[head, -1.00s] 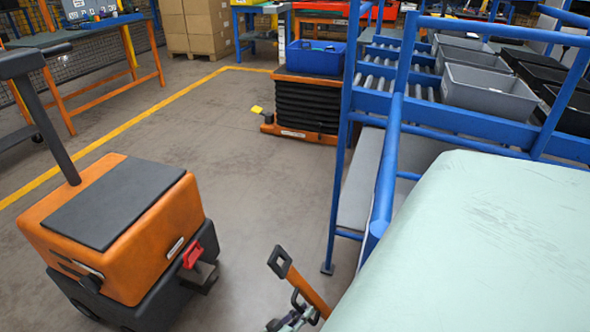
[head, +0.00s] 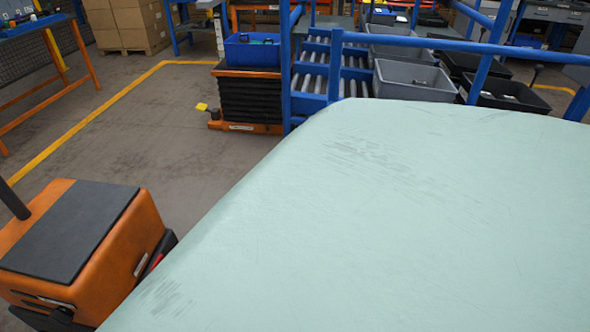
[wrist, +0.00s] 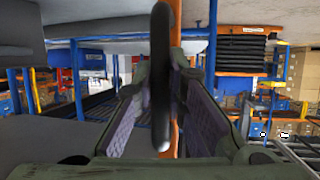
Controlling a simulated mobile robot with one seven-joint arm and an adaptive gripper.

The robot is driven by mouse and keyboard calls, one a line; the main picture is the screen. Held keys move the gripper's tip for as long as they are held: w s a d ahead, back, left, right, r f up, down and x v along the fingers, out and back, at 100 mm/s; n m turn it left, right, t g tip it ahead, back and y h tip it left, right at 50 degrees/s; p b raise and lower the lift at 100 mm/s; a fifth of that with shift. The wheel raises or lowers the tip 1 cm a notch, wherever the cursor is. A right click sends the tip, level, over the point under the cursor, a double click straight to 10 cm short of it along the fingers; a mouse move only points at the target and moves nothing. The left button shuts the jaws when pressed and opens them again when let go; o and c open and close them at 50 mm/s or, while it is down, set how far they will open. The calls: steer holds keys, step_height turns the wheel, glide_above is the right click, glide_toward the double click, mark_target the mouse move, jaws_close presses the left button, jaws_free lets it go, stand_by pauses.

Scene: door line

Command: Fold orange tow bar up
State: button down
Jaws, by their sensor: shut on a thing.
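In the wrist view, my gripper (wrist: 160,85) has its two dark padded fingers on either side of the tow bar's handle. The tow bar (wrist: 161,60) shows as a dark handle edge running up the picture, with a strip of orange behind it. My gripper is shut on it. In the head view, the orange tug with a black top (head: 85,235) stands at the lower left. The tow bar and my gripper are hidden there by a large pale green surface close to the camera.
A lift table (head: 250,100) bears a blue bin (head: 250,55) at the back. A blue-framed roller rack (head: 315,75) with grey bins (head: 415,80) stands right of it. Open floor (head: 150,125) lies between the tug and the lift table.

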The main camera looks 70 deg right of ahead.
steer(key=shift+s+d+r, duration=0.1)
steer(key=shift+s, duration=0.15)
steer(key=c, duration=1.6)
jaws_free()
steer(key=shift+w, duration=0.1)
steer(key=shift+a, duration=0.3)
steer(key=v, duration=1.1)
steer(key=shift+a+r, duration=0.15)
steer(key=shift+r, duration=0.1)
